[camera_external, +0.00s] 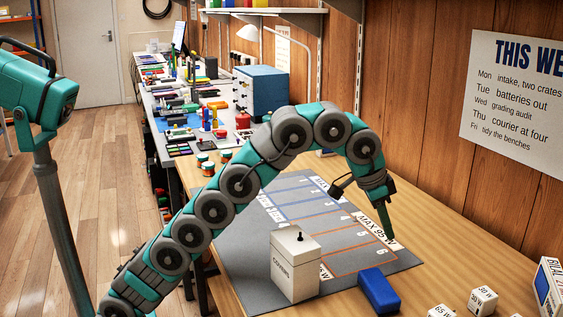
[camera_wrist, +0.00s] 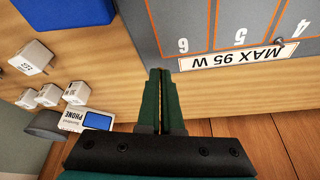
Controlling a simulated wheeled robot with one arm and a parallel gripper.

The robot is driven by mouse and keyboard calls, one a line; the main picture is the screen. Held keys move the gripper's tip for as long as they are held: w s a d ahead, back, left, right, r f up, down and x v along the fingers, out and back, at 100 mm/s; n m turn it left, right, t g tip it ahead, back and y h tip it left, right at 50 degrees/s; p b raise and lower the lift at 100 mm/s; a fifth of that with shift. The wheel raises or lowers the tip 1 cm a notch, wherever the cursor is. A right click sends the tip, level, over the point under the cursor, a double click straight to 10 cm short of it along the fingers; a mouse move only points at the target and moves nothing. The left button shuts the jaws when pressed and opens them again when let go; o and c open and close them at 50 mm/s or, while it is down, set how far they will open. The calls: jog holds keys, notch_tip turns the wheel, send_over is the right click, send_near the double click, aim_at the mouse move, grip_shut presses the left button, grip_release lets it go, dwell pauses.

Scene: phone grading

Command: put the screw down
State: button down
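My gripper (camera_external: 388,234) points down over the bench at the near right edge of the grey mat (camera_external: 245,247), beside the "MAX 95 W" label (camera_external: 374,227). In the wrist view, its two green fingers (camera_wrist: 160,74) are close together with a thin gap between them. I cannot make out a screw between the fingers; anything held there is too small or hidden.
Several white wattage cubes (camera_external: 482,300) and a phone carton (camera_external: 550,287) are at the near right. Bare wood (camera_external: 440,262) lies right of the mat. Small items crowd the far bench.

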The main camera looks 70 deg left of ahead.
send_over(398, 275)
jog(key=s, duration=0.2)
jog(key=shift+w+a+f+m, duration=0.1)
jog(key=shift+w+f+m, duration=0.15)
jog(key=shift+f+m, duration=0.2)
jog(key=shift+f+b, duration=1)
jog(key=shift+f, duration=1.55)
jog(key=shift+f, duration=0.15)
jog(key=c, duration=1.1)
grip_release()
jog(key=shift+a, duration=0.1)
